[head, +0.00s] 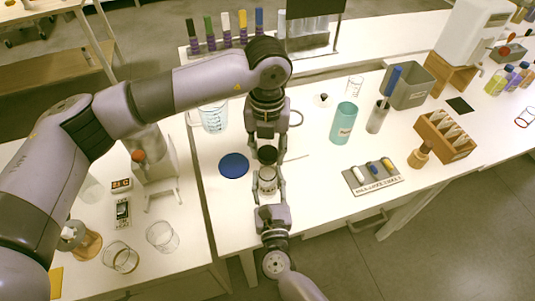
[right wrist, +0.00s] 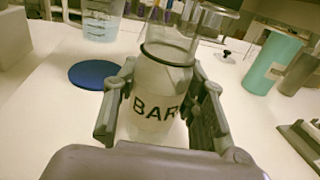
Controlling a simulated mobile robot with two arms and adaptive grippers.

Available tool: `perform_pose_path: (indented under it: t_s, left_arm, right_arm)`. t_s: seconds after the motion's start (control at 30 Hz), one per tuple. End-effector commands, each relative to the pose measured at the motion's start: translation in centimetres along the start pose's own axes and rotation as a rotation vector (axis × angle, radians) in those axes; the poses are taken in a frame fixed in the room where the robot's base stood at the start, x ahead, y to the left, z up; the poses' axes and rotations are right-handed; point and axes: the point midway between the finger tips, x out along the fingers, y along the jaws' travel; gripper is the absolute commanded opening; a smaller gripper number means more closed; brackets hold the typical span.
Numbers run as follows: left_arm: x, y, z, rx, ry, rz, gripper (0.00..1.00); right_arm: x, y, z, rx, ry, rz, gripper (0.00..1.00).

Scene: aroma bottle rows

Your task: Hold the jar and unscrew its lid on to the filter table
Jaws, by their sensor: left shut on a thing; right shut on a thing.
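The jar (head: 267,180) is upright above the white table (head: 225,205), pale with a dark band. Its lettering, starting "BAR", shows in the right wrist view (right wrist: 160,95). My right gripper (head: 269,186) comes from the near side and is shut on the jar body, one finger on each side. My left gripper (head: 267,151) reaches down from the far side and is shut on the lid.
A blue disc (head: 234,165) lies left of the jar. A measuring beaker (head: 214,118) stands behind it. To the right are a teal cylinder (head: 343,123), a grey tray with coloured pieces (head: 373,177) and a wooden rack (head: 445,136). The table's front edge is close.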

Motion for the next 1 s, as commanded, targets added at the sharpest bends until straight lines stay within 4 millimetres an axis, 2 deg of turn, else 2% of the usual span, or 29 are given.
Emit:
perform_pose_path:
  t_s: [0.13, 0.17, 0.5, 0.83, 1.0]
  left_arm:
    - [0.0, 0.0, 0.0, 0.000, 0.001, 0.000, 0.03]
    - [0.0, 0.0, 0.0, 0.000, 0.001, 0.000, 0.03]
    - [0.1, 0.0, 0.0, 0.001, 0.001, 0.000, 0.03]
    - [0.1, 0.0, 0.0, 0.001, 0.001, 0.000, 0.03]
    - [0.1, 0.0, 0.0, 0.001, 0.001, 0.000, 0.03]
  right_arm:
    - [0.0, 0.0, -0.1, 0.000, 0.001, 0.001, 0.00]
    - [0.0, 0.0, -0.1, 0.000, 0.001, 0.001, 0.39]
    - [0.0, 0.0, 0.0, 0.000, 0.000, 0.000, 0.62]
    - [-0.2, 0.0, 0.0, 0.000, 0.001, 0.000, 0.62]
    - [-2.2, 0.0, -0.1, -0.001, 0.002, 0.000, 0.62]
